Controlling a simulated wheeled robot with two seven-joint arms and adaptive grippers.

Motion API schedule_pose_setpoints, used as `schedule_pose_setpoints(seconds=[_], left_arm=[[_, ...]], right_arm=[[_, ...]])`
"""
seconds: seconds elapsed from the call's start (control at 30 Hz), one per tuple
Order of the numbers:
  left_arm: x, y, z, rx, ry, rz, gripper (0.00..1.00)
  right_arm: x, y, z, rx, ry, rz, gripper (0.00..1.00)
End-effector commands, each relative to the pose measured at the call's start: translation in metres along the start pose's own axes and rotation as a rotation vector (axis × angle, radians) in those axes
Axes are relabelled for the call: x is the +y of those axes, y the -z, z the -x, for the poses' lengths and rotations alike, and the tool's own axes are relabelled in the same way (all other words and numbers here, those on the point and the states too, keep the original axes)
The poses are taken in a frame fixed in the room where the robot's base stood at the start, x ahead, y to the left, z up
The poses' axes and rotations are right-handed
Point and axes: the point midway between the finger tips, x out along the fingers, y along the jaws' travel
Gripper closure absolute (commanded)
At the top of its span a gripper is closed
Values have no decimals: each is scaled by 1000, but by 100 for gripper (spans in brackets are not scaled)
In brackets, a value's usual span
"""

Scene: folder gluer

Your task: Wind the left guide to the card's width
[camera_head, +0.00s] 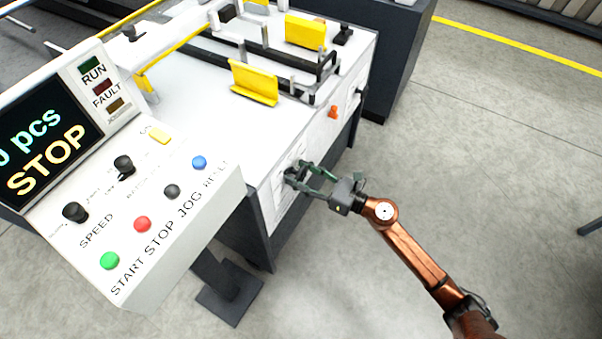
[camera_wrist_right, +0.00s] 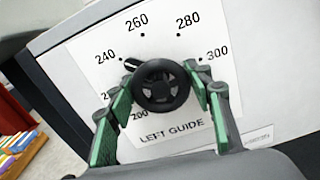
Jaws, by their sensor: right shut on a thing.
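The black left guide handwheel (camera_wrist_right: 160,86) sits in front of a white dial plate (camera_wrist_right: 107,43) marked LEFT GUIDE, with numbers from 200 to 300. My right gripper (camera_wrist_right: 162,88) is shut on the handwheel, with a green-padded finger on each side. In the head view my right gripper (camera_head: 297,176) is at the machine's side panel and mostly covers the wheel. Two yellow guide plates (camera_head: 255,83) (camera_head: 305,32) stand on the machine top. I cannot make out the card. My left gripper is out of view.
The control panel (camera_head: 190,225) with coloured buttons and a screen reading STOP stands at the left. An orange knob (camera_head: 333,111) is farther along the side panel. Open floor (camera_head: 480,150) lies to the right.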

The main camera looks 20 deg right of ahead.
Motion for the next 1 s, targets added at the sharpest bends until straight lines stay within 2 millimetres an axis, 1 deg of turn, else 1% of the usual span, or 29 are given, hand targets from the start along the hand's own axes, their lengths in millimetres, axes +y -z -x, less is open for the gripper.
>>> schedule_pose_setpoints(seconds=[0.1, 0.13, 0.4, 0.67, 0.77, 0.87, 1.0], left_arm=[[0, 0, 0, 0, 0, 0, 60], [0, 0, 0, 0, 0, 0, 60], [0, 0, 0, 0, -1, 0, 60], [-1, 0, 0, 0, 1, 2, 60], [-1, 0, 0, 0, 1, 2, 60], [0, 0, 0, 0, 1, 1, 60], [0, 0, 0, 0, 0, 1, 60]], right_arm=[[-1, 0, 0, 0, 3, -1, 77], [-1, 0, 0, 0, 3, -1, 52], [-1, 0, 0, 0, 2, -2, 34], [0, 0, 1, 0, 1, -2, 34], [0, 1, 7, 1, 2, -3, 34], [-1, 2, 20, 3, 2, -4, 34], [-1, 2, 49, 3, 3, -5, 34]])
